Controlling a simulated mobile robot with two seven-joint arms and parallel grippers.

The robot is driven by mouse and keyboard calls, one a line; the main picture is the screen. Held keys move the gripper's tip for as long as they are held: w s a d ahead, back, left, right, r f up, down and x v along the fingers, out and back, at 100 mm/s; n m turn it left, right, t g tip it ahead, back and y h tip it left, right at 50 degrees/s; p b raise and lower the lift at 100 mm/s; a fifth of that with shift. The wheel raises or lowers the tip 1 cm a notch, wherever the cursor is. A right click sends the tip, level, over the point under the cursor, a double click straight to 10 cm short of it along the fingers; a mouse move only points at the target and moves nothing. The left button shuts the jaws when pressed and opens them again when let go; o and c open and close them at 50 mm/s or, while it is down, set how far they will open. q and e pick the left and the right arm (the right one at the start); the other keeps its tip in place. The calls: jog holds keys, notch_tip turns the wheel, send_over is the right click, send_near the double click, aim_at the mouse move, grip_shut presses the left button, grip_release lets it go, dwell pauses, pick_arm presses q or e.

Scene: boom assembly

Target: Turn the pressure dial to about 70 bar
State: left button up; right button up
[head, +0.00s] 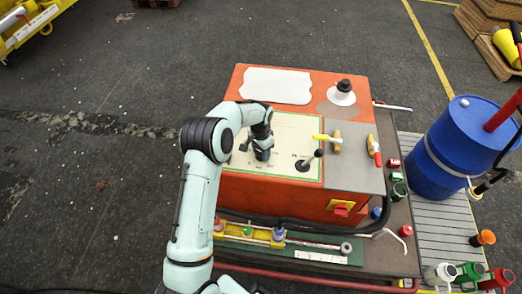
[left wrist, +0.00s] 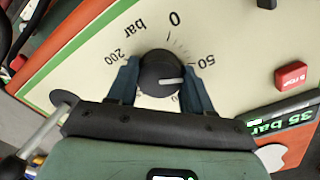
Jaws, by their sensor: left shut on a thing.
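The pressure dial (left wrist: 160,72) is a round black knob with a white pointer line, on a cream panel (left wrist: 85,75) marked from 0 to 200 bar. In the left wrist view the pointer points right, just past the 50 mark. A small green display (left wrist: 283,122), upside down in that view, appears to read 35 bar. My left gripper (left wrist: 162,85) is shut on the dial, one dark finger on each side. In the head view my left gripper (head: 262,152) reaches down onto the orange cabinet's panel (head: 290,130) and hides the dial. My right gripper is not in view.
A lever with a black knob (head: 318,153) stands right of the gripper. A red stop button (left wrist: 290,75) is near the display. Yellow and red handles (head: 374,150) sit on the grey plate. A blue drum (head: 460,145) stands at right.

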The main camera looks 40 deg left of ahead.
pick_arm(q)
jog(key=m, duration=0.4)
jog(key=shift+m+p, duration=0.35)
jog(key=shift+m, duration=0.05)
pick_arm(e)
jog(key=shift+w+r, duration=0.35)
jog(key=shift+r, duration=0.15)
pick_arm(q)
jog(key=o, duration=1)
jog(key=shift+o, duration=0.2)
jog(key=shift+r, duration=0.1)
notch_tip(320, 180, up, 13)
jog(key=shift+r+p, duration=0.15)
jog(key=shift+p, duration=0.15)
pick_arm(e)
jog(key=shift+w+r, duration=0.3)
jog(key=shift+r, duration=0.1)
pick_arm(q)
jog(key=shift+a, duration=0.1)
